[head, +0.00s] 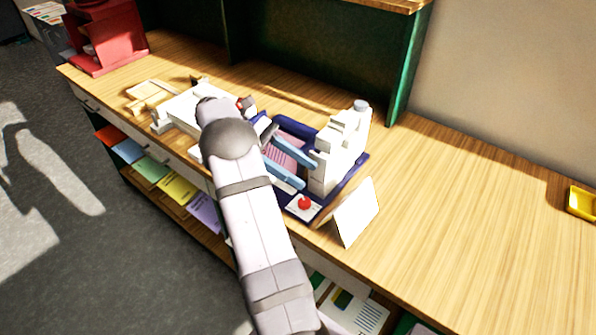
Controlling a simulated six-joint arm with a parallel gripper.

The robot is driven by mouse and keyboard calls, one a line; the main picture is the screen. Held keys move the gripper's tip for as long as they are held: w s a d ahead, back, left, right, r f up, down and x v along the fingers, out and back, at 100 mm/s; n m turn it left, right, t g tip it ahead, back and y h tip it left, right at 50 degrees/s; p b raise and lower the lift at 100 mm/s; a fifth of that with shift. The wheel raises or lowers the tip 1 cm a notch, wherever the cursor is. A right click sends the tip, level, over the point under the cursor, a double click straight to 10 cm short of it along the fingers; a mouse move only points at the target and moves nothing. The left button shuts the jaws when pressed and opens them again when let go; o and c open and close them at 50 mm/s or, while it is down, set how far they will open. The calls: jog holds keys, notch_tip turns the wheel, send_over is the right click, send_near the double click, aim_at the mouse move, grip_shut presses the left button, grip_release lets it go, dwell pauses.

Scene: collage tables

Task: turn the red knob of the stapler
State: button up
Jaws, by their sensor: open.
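A white machine (338,150) on a dark blue base (352,180) stands in the middle of the wooden counter; it looks like the stapler. A round red knob (304,203) sits on a white plate at the base's front corner. My gripper (309,173) has two light blue fingers spread apart, with their tips close to the white machine and a little behind the red knob in the picture. I cannot tell whether they touch the machine. My arm hides part of the base's left side.
A blank white card (357,212) stands at the counter's front edge, right of the knob. A red machine (105,35) is far left. The right counter (470,220) is mostly clear.

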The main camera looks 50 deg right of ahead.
aim_at(303, 202)
dwell(0.3)
jog(key=w+a+r+n+t+h+b, duration=0.2)
jog(key=w+a+n+h+b, duration=0.25)
jog(key=a, duration=0.55)
jog(key=shift+s+d+f+n+t+h+p, duration=0.3)
jog(key=shift+s+d+f+n+t+h, duration=0.5)
jog(key=shift+d+f, duration=0.95)
jog(key=shift+s+d+f+n+t+h+p, duration=0.25)
jog(key=shift+s+d+f+n+t+h, duration=0.6)
jog(key=shift+f, duration=1.45)
jog(key=shift+s+d+f+n+t+h+p, duration=0.3)
jog(key=shift+s+d+f+n+t, duration=0.5)
jog(key=shift+d+f, duration=1.15)
jog(key=shift+s+a+g, duration=0.15)
jog(key=shift+s+g, duration=0.05)
jog(key=shift+g, duration=0.15)
